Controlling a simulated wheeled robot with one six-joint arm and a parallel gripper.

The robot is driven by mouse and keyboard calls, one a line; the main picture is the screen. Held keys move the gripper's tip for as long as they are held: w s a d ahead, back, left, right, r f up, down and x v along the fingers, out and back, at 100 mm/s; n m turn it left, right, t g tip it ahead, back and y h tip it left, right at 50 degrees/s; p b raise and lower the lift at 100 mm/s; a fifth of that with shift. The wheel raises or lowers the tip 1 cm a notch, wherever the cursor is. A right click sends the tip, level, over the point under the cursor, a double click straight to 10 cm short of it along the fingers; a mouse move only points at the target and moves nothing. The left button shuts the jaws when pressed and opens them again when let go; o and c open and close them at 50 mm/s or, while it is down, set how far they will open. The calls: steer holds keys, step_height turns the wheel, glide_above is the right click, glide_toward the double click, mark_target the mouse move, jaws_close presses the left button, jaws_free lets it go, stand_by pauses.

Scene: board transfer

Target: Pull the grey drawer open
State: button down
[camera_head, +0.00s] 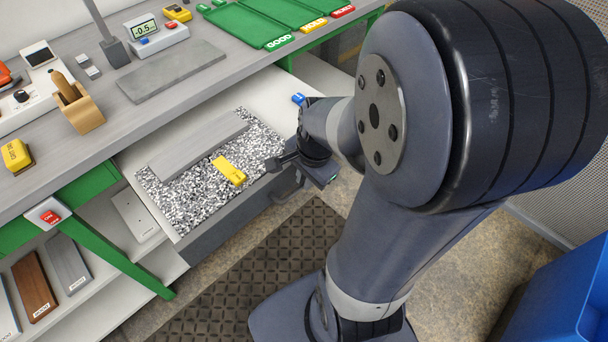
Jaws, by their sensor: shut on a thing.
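The grey drawer (212,236) stands pulled out from under the workbench, its inside in plain view. A black-and-white speckled lining (190,205) covers part of its floor. A grey board (197,146) and a yellow block (229,170) lie in it. My gripper (287,172) is at the drawer's front edge, towards its right end, shut on the drawer's handle. My own wrist and arm hide part of the front and most of the grip.
The bench top (105,135) holds a grey plate (172,70), a wooden block holder (82,112), a scale (157,38) and green trays (250,22). Boards stand on a lower shelf at left. A dark mat (235,285) covers floor before the drawer. A blue bin (560,300) is at right.

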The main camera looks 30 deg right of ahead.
steer(key=c, duration=1.8)
jaws_free()
steer(key=shift+o, duration=0.2)
step_height(320, 180, up, 11)
steer(key=s+p, duration=0.1)
steer(key=p, duration=0.1)
steer(key=shift+s+d+f, duration=0.15)
steer(key=shift+s+d, duration=0.2)
steer(key=shift+s, duration=0.05)
steer(key=shift+f, duration=0.1)
steer(key=f, duration=0.3)
steer(key=w+f+b, duration=0.1)
steer(key=f, duration=0.3)
steer(key=f+b, duration=0.1)
steer(key=f, duration=0.2)
steer(key=shift+w+a+f, duration=0.25)
steer(key=shift+w+a, duration=0.1)
steer(key=shift+w, duration=0.05)
steer(key=shift+w+a, duration=0.1)
steer(key=shift+w, duration=0.25)
steer(key=shift+s, duration=0.1)
